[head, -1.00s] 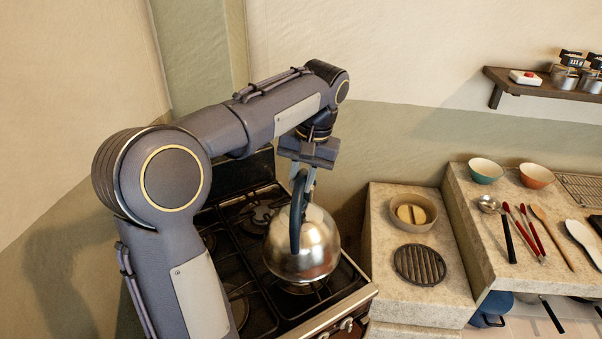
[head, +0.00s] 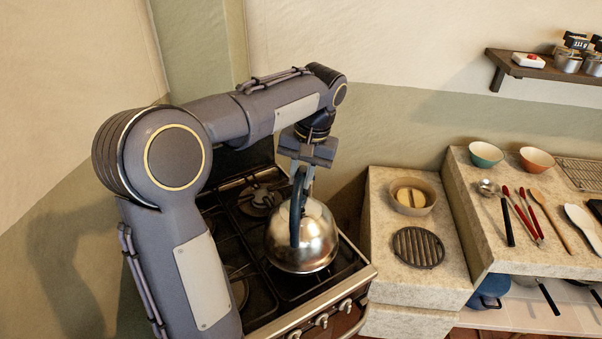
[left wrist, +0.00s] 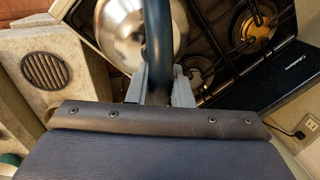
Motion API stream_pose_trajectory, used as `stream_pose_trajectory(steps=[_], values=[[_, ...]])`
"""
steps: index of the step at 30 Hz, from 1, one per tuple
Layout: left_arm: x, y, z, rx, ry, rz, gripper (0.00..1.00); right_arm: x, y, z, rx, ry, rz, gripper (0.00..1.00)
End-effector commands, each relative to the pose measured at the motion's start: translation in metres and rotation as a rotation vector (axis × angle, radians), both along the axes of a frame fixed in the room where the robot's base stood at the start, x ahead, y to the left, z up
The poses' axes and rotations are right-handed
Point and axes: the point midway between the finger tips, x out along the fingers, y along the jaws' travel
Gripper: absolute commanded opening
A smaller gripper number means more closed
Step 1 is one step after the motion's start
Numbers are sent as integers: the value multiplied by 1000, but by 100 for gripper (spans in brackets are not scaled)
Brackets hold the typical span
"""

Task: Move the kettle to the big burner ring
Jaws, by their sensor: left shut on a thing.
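The kettle (head: 312,243) is round polished metal with a dark blue arched handle (head: 296,212). It is upright over the right front part of the stove (head: 262,297). I cannot tell whether its base touches the grate. My left gripper (head: 302,176) is above it, shut on the handle. In the left wrist view, the fingers (left wrist: 160,85) sit on both sides of the handle (left wrist: 157,40), with the kettle body (left wrist: 122,28) beyond. The burner under the kettle is hidden. A back burner (head: 260,201) shows, and a front left burner (head: 237,288) is partly hidden by my arm. My right gripper is not in view.
A stone counter right of the stove holds a round trivet (head: 418,247) and a tan dish (head: 411,195). A further counter holds two bowls (head: 486,153) and several utensils (head: 522,215). A wall shelf (head: 530,70) is at upper right. Stove knobs (head: 321,320) line the front edge.

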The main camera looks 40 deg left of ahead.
Motion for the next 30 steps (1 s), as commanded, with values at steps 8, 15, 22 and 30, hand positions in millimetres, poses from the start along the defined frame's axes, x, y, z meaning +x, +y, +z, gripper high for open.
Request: stream_pose_trajectory(steps=[8, 15, 22, 30], values=[[0, 0, -1, 0, 0, 0, 42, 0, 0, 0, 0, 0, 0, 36], [0, 0, 1, 0, 0, 0, 42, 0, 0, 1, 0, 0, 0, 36], [3, -3, 30, 1, -5, 0, 42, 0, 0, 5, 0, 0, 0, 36], [7, -13, 90, 1, -4, -1, 42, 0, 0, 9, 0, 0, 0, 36]])
